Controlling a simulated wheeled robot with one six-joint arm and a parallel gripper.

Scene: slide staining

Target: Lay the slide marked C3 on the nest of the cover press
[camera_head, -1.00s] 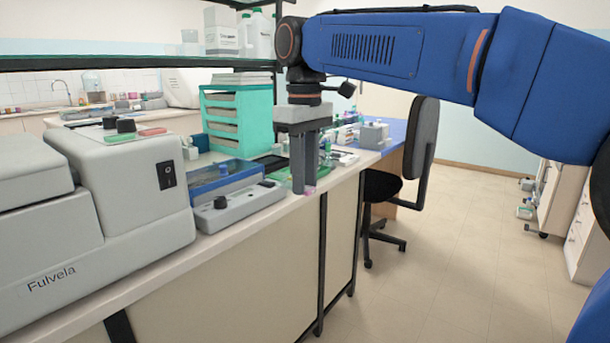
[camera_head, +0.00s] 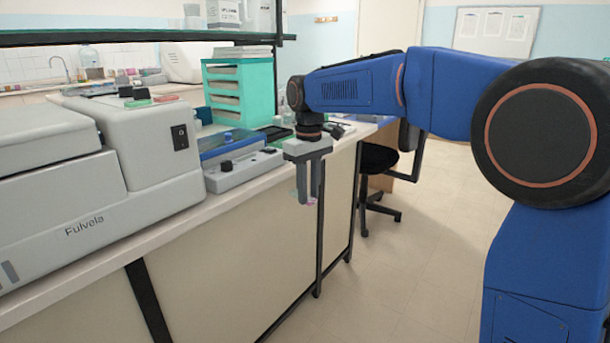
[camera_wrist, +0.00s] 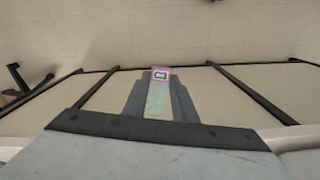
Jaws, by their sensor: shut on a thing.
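My gripper (camera_head: 308,198) points down in front of the bench's front edge and is shut on a glass slide. In the wrist view the slide (camera_wrist: 158,100) lies between the two grey fingers, pale greenish, with a pink-edged label end (camera_wrist: 160,74) sticking out past the fingertips. The mark on the label is too small to read. A low grey device (camera_head: 242,172) with a black knob stands on the bench left of my gripper. I cannot tell surely whether it is the cover press, and no nest is clearly visible.
A large grey Fulvela machine (camera_head: 150,150) stands at the left. A blue tray (camera_head: 228,146) lies behind the low device, and a teal drawer rack (camera_head: 240,92) stands farther back. A dark chair (camera_head: 376,160) is beyond the bench. The floor to the right is clear.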

